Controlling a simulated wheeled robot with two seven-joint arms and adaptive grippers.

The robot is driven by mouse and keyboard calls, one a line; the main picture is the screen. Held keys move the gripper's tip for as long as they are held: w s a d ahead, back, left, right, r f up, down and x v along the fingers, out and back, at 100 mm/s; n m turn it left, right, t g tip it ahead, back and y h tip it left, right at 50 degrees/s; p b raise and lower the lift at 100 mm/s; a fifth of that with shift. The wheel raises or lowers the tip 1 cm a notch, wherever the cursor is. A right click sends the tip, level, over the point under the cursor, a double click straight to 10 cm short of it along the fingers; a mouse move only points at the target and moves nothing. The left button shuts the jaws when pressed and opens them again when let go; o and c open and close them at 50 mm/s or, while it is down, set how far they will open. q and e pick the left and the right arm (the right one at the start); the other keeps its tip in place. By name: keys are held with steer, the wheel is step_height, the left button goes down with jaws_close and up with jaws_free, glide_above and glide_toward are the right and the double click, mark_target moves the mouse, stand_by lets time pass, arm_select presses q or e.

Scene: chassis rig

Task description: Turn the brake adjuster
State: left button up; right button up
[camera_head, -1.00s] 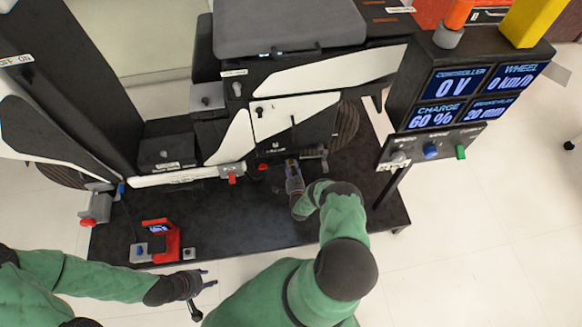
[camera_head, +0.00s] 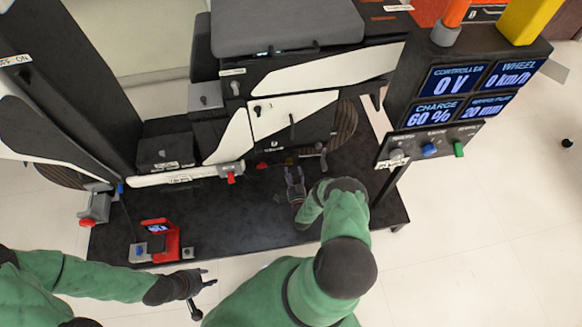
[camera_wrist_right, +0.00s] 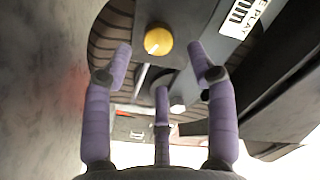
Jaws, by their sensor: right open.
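A round yellow knob (camera_wrist_right: 158,40), which looks like the brake adjuster, sits on a dark housing in the right wrist view. A partly cut-off label (camera_wrist_right: 244,15) beside it reads "E PLAY" and "mm". My right gripper (camera_wrist_right: 162,62) has its purple fingers spread, with the knob beyond the fingertips and roughly centred between the two outer ones; it appears apart from them. In the head view, my right gripper (camera_head: 294,172) points at the lower side of the vehicle, and the knob cannot be made out. My left gripper (camera_head: 208,281) is open and empty near the platform's front edge.
The black platform (camera_head: 225,220) carries the vehicle and a red device (camera_head: 171,243) at front left. A display panel (camera_head: 466,92) stands at the right, reading 0 V, 0 km/h, 60 % and 20 mm. A red-tipped lever (camera_head: 231,178) juts out left of my right gripper.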

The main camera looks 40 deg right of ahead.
steer(key=v, duration=0.7)
steer(key=shift+r, duration=0.1)
steer(key=w+a+r+n+g+y+p, duration=0.2)
steer(key=w+a+r+n+g+y, duration=0.1)
steer(key=w+a+y, duration=0.3)
steer(key=a+r+n+g+y+p, duration=0.25)
steer(key=a+r+g, duration=0.2)
steer(key=a, duration=0.45)
steer(key=s+a+r+n+g+y+p, duration=0.1)
steer(key=s+a+r+n+g+y, duration=0.1)
steer(key=s+a+r, duration=0.5)
steer(key=s+a+r+n+g+y+p, duration=0.2)
steer(key=s+a+r+n+g, duration=0.2)
steer(key=s+r, duration=0.8)
steer(key=s+a+g, duration=0.1)
steer(key=a+g, duration=0.1)
steer(key=a, duration=0.2)
steer(key=shift+s+n, duration=0.2)
steer(key=shift+n, duration=0.15)
jaws_close()
